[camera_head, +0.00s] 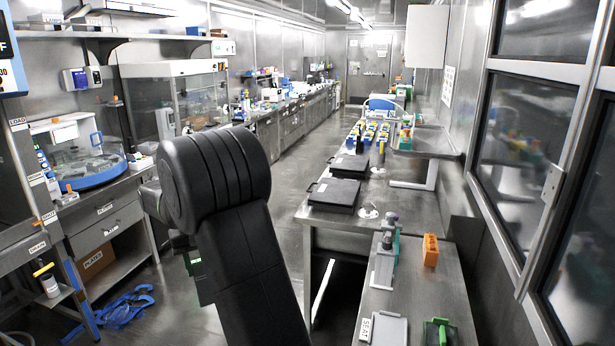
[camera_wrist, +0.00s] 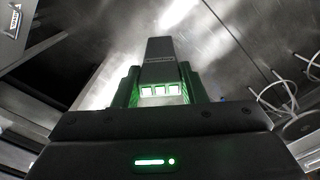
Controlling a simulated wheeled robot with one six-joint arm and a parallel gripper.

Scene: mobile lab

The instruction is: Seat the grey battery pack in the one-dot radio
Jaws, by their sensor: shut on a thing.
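My gripper (camera_wrist: 160,88) is shut on a dark grey block, which looks like the grey battery pack (camera_wrist: 160,58), in the wrist view. The pack sits between the two green-lit fingers, with several pale square patches on its near end. It is held in the air over a blurred metal surface. In the head view my black arm fills the middle front and hides most of the gripper and the pack. I cannot make out the one-dot radio in either view.
A steel bench at the right holds black cases (camera_head: 334,194), an orange block (camera_head: 430,250), a grey-green device (camera_head: 385,258) and a green item (camera_head: 440,333). A left bench carries a blue-rimmed machine (camera_head: 90,170). Blue cloth or tubing (camera_head: 122,308) lies on the floor. The central aisle is clear.

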